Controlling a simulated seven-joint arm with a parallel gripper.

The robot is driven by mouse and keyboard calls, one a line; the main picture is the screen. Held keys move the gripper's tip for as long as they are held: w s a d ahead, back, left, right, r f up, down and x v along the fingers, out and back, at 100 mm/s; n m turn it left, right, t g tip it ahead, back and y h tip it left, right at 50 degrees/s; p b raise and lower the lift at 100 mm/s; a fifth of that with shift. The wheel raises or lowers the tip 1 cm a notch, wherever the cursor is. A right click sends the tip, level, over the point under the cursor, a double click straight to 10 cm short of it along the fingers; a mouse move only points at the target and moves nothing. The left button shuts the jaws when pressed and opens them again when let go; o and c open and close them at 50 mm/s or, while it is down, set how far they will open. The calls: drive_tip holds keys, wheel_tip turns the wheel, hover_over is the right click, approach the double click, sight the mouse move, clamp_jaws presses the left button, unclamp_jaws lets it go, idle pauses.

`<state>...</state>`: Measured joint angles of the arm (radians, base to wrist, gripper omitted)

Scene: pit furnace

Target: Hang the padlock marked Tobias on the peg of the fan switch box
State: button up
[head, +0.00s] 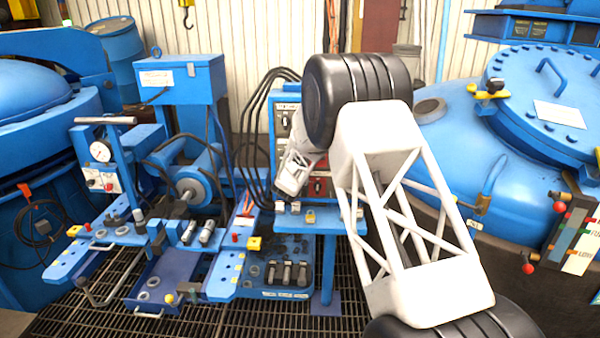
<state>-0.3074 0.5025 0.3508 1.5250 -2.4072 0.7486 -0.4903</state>
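My gripper (286,190) is at the end of my white arm, in front of a blue cabinet (284,98) with switches on its face. The fingers are too small and hidden to tell open from shut. A blue shelf (325,227) stands below the cabinet. A small yellow padlock-like piece (310,216) is at the shelf, just below and right of my gripper. No name can be read on it, so I cannot tell whether it is the Tobias padlock. The fan switch box may be this cabinet, but my arm covers much of it and no peg can be made out.
A blue bench with a gauge (101,151) and tools stands left. A blue tray (263,292) with several dark pieces lies below the shelf. A large blue vessel (470,150) is at right, with a lever panel (577,240) beside it. Black cables hang left of the cabinet.

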drive_tip(key=shift+w, duration=0.2)
idle(0.6)
drive_tip(key=o, duration=0.9)
drive_tip(key=shift+o, duration=0.2)
drive_tip(key=shift+s+a, duration=0.1)
drive_tip(key=shift+a, duration=0.05)
drive_tip(key=d+v, duration=0.1)
drive_tip(key=v, duration=0.6)
drive_tip(key=shift+s+a, duration=0.3)
